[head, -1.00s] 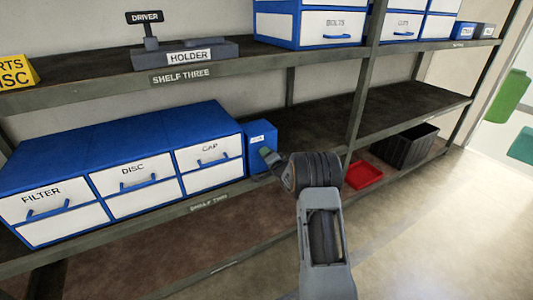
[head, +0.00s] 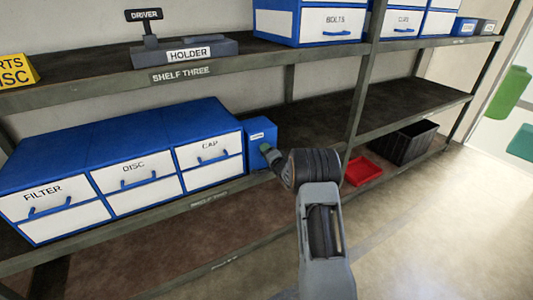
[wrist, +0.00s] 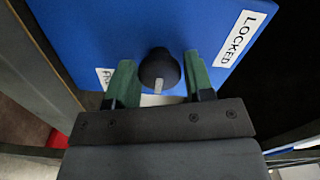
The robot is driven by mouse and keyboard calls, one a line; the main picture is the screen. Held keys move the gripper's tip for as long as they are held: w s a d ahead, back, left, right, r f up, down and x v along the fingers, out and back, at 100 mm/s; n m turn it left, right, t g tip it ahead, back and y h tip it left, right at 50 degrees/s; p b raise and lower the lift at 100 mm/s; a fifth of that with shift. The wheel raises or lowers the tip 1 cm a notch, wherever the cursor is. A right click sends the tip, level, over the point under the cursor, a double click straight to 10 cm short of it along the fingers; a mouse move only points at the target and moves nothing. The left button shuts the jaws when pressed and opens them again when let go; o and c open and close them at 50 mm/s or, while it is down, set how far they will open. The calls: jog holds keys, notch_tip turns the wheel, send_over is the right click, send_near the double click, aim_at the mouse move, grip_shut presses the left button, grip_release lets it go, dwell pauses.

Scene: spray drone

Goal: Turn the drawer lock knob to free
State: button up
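The lock knob (wrist: 159,70) is round and black with a pale pointer line, on the blue face of a lock box (wrist: 115,30). In the wrist view the pointer line faces the bottom of the picture. A white LOCKED label (wrist: 240,38) is at the upper right, and a label starting "FR" (wrist: 103,76) at the left is partly hidden by a finger. My gripper (wrist: 161,85) is open, its green fingers on either side of the knob with small gaps. In the head view the lock box (head: 261,127) stands beside the CAP drawer; my gripper (head: 266,149) is at its front and hides the knob.
Blue-and-white drawers FILTER, DISC and CAP (head: 209,155) stand left of the lock box. A shelf post (head: 357,110) rises to the right. A red tray (head: 364,173) and a black crate (head: 408,145) are lower right. The shelf right of the box is bare.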

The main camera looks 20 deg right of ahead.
jog(key=shift+o, duration=1.3)
jog(key=s+d+p, duration=0.1)
jog(key=s, duration=1.2)
jog(key=shift+s+d, duration=0.25)
jog(key=shift+s, duration=0.15)
